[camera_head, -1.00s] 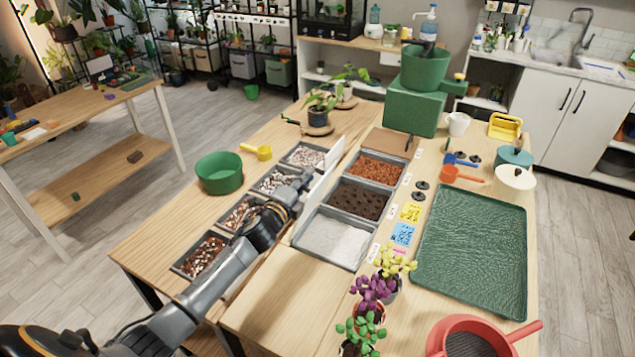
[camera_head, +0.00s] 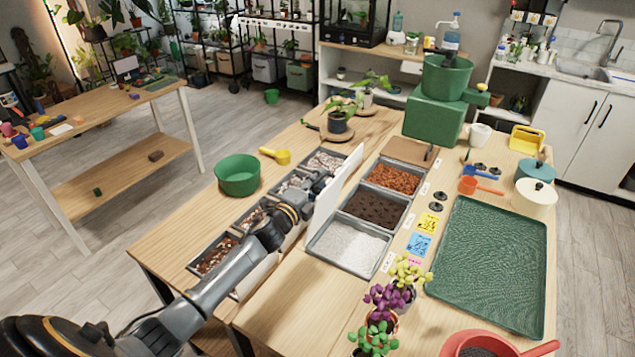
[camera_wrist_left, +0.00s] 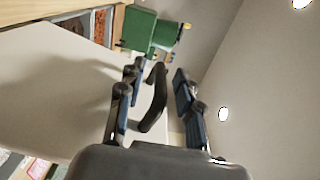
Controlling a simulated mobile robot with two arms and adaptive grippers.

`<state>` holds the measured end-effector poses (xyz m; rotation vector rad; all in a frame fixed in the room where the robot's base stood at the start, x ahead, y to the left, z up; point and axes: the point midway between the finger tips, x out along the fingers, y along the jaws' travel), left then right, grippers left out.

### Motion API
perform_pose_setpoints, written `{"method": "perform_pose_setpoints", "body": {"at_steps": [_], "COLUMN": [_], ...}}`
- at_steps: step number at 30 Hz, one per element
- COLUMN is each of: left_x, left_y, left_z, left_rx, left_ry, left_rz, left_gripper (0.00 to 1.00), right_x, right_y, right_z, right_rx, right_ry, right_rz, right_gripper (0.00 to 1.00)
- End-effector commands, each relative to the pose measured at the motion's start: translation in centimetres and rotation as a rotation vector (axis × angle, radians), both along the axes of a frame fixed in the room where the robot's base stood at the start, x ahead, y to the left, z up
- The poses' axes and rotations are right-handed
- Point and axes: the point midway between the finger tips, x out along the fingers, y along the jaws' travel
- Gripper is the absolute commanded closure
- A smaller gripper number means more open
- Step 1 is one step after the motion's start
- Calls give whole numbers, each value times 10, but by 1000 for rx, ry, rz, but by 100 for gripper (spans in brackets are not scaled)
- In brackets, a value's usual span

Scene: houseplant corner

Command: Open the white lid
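The white lid (camera_head: 340,187) stands steeply raised on edge between the two rows of bins on the wooden table. Its pale face also fills the left of the left wrist view (camera_wrist_left: 55,85). A curved black handle (camera_wrist_left: 154,98) shows in the left wrist view, between the fingers of my left gripper (camera_wrist_left: 158,88). The fingers are apart, with visible gaps on both sides of the handle. In the head view my left gripper (camera_head: 318,183) is at the left side of the lid, above the left row of bins. My right gripper is not in view.
Bins of stones and bark (camera_head: 215,255) lie left of the lid; bins of orange chips (camera_head: 393,179), dark soil (camera_head: 375,209) and white grains (camera_head: 347,246) lie right. A green bowl (camera_head: 238,178), potted plants (camera_head: 385,300) and a green tray (camera_head: 490,265) stand nearby.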

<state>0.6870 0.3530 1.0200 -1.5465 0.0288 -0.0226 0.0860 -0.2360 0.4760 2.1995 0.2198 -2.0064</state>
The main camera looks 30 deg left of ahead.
Motion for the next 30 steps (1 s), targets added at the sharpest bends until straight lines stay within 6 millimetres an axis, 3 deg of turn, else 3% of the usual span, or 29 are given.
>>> {"method": "perform_pose_setpoints", "body": {"at_steps": [10,24,30], "left_x": [-10,-100,-118], "left_y": [0,3,3], "left_z": [-1,-1,0], "left_rx": [2,1,1], "left_ry": [1,2,1], "left_rz": [-1,0,-1], "left_gripper": [65,65,65], "right_x": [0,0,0], "right_y": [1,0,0], "right_z": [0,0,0], "right_rx": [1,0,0], "right_ry": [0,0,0], "right_rz": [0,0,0], "right_gripper": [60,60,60]}}
